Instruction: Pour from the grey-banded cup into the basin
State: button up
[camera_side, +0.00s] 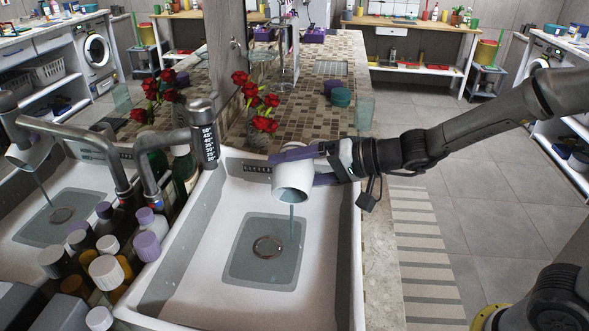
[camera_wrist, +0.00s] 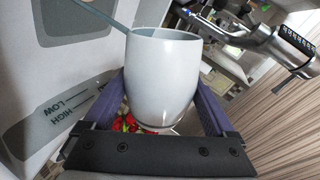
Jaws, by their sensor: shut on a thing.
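The cup (camera_side: 292,184) is whitish with a grey inside; I cannot make out a separate grey band on it. It is tipped over, mouth down toward the basin (camera_side: 332,235), and held above it. A thin grey-blue stream (camera_side: 291,222) falls from its mouth to the shallow pool (camera_side: 250,238) around the drain. My gripper (camera_side: 305,168) is shut on the cup, with purple fingers on either side. In the wrist view the cup (camera_wrist: 163,80) sits between the fingers (camera_wrist: 158,105), and the stream (camera_wrist: 97,14) leaves its rim at upper left.
A dark faucet (camera_side: 203,130) and several bottles (camera_side: 148,245) stand along the basin's left side, before a mirror. The space above the basin's front is clear.

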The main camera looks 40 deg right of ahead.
jog(key=n, duration=0.1)
jog(key=s+a+n+t, duration=0.1)
jog(key=shift+s+a+r+n+t+h, duration=0.15)
jog(key=shift+r+n+t+h, duration=0.15)
jog(key=shift+r, duration=0.1)
jog(key=m+g, duration=0.1)
jog(key=m, duration=0.1)
jog(key=r+m+g+y, duration=0.1)
jog(key=m, duration=0.1)
jog(key=shift+r, duration=0.2)
jog(key=m+g+y, duration=0.1)
jog(key=m, duration=0.1)
jog(key=r+m+g+y, duration=0.1)
jog(key=m, duration=0.1)
jog(key=shift+m+g+y, duration=0.3)
jog(key=shift+y, duration=0.1)
jog(key=m+y, duration=0.1)
jog(key=m+g, duration=0.1)
jog(key=m, duration=0.1)
jog(key=shift+r+y, duration=0.25)
jog(key=shift+y, duration=0.15)
jog(key=shift+r+m+y, duration=0.25)
jog(key=shift+m+y, duration=0.35)
jog(key=shift+m, duration=0.6)
jog(key=m+y, duration=0.1)
jog(key=m, duration=0.1)
jog(key=r+m+y, duration=0.1)
jog(key=m, duration=0.2)
